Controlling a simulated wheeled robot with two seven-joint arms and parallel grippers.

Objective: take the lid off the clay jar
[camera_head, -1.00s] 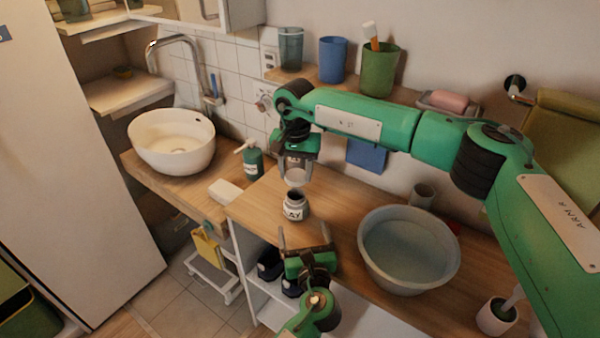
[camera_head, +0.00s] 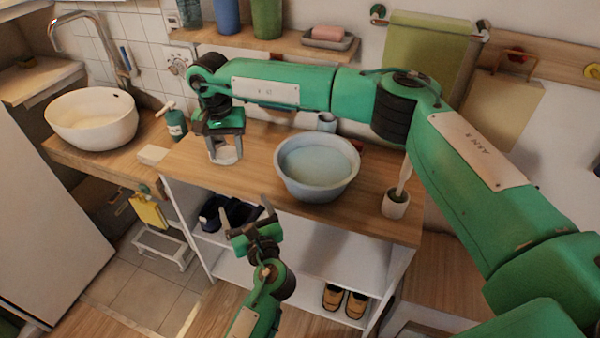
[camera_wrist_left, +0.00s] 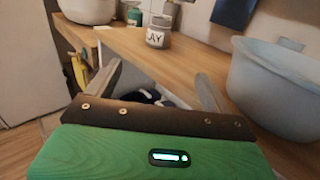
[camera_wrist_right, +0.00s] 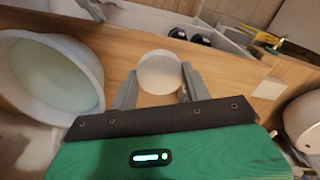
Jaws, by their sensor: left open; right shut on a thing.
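The pale round lid (camera_wrist_right: 160,68) sits between the fingers of my right gripper (camera_wrist_right: 159,80) in the right wrist view, and the gripper is shut on it. In the head view my right gripper (camera_head: 224,155) is over the left part of the wooden counter. The jar (camera_wrist_left: 158,31), pale with dark lettering, stands upright on the counter in the left wrist view. The lid hides it in the right wrist view, and the gap between them cannot be judged. My left gripper (camera_head: 247,213) is open and empty in front of the counter; its spread fingers (camera_wrist_left: 160,80) show in the left wrist view.
A grey-blue basin (camera_head: 317,170) stands on the counter (camera_head: 270,140) right of the right gripper. A green soap bottle (camera_head: 176,124) and white sink (camera_head: 92,120) are to the left. A cup with a brush (camera_head: 396,204) is at the right. Shoes (camera_head: 345,301) are on the shelves below.

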